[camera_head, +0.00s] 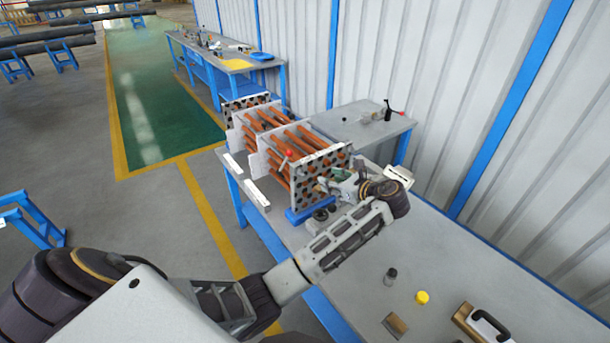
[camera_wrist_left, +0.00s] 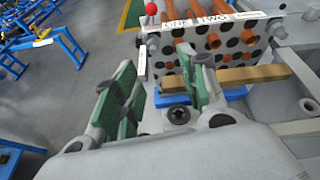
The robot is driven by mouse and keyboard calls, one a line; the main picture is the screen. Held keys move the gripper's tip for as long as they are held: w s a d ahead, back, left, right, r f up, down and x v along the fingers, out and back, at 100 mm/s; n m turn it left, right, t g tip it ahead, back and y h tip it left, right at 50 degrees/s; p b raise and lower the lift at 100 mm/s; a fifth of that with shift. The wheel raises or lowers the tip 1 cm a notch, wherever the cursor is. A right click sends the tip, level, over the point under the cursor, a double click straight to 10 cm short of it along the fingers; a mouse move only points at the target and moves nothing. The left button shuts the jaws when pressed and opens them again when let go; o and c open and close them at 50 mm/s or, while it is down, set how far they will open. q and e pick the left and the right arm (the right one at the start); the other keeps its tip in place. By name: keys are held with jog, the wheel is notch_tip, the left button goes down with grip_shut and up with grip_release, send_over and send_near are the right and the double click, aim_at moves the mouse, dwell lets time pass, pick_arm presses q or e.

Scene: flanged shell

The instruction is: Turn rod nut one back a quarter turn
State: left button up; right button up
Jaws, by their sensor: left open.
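The flanged shell's tube bundle (camera_head: 300,160) lies on the bench, with orange tubes between pale perforated plates. Its near end plate (camera_head: 308,184) faces my left gripper (camera_head: 338,182). In the left wrist view, the end plate (camera_wrist_left: 227,57) has dark holes and orange tube ends, with labels ONE (camera_wrist_left: 176,27) and TWO (camera_wrist_left: 214,20) along its top. I cannot single out rod nut one. My left gripper (camera_wrist_left: 157,66) is open, its green-padded fingers apart in front of the plate's label ONE side. Nothing is held between them. My right gripper is not in view.
A red ball (camera_wrist_left: 151,9) stands at the bundle's top left. A blue block (camera_head: 297,215) is under the plate. A tan bar (camera_wrist_left: 250,75) crosses before the plate.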

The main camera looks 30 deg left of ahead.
aim_at(301, 174)
pick_arm(q)
jog(key=m, duration=0.2)
jog(key=shift+s+a+f+m+g, duration=0.1)
jog(key=shift+s+m+g, duration=0.2)
jog(key=shift+s+m, duration=0.1)
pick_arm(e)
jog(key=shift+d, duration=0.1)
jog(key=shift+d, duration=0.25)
pick_arm(q)
jog(key=p+x, duration=0.2)
jog(key=x, duration=1)
jog(key=shift+w+a, duration=0.1)
jog(key=shift+a, duration=0.3)
jog(key=shift+w+a+f, duration=0.15)
jog(key=shift+a+f, duration=0.1)
jog(key=shift+a, duration=0.2)
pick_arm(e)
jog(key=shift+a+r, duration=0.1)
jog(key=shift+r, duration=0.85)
pick_arm(q)
grip_shut()
